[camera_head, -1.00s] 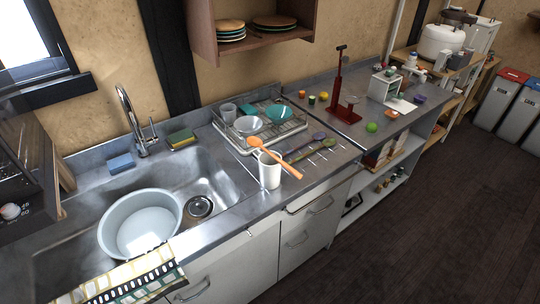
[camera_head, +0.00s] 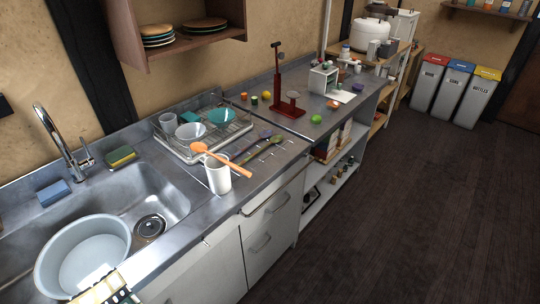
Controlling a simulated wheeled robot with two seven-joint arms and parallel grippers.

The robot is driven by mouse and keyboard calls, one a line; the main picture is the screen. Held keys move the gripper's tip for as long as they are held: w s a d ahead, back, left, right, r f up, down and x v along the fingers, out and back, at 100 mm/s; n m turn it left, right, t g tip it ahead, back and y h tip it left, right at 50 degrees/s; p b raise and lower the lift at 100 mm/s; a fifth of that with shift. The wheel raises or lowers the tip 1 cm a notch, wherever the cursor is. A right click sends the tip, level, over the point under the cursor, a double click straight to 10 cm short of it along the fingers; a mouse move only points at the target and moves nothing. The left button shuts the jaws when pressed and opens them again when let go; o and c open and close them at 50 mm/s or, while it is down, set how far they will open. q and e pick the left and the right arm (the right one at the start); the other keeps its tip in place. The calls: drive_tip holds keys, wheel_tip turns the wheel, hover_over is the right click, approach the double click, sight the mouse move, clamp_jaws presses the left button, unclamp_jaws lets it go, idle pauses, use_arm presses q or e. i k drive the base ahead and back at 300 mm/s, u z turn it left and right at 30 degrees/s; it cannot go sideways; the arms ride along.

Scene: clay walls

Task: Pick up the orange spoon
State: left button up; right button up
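The orange spoon (camera_head: 221,159) rests in and across the top of a white cup (camera_head: 217,178), its bowl end at the upper left and its handle slanting down to the right past the rim. The cup stands upright near the front edge of the counter, right of the sink.
Behind the cup is a dish rack (camera_head: 205,138) with bowls; several dark utensils lie to its right. The sink (camera_head: 120,215) holds a grey-white basin (camera_head: 82,258). A red stand (camera_head: 283,95) is farther back. The dark floor (camera_head: 380,210) is clear in front.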

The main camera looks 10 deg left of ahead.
sight(198, 147)
drive_tip(key=z, duration=0.2)
drive_tip(key=i, duration=0.4)
drive_tip(key=u, duration=2.1)
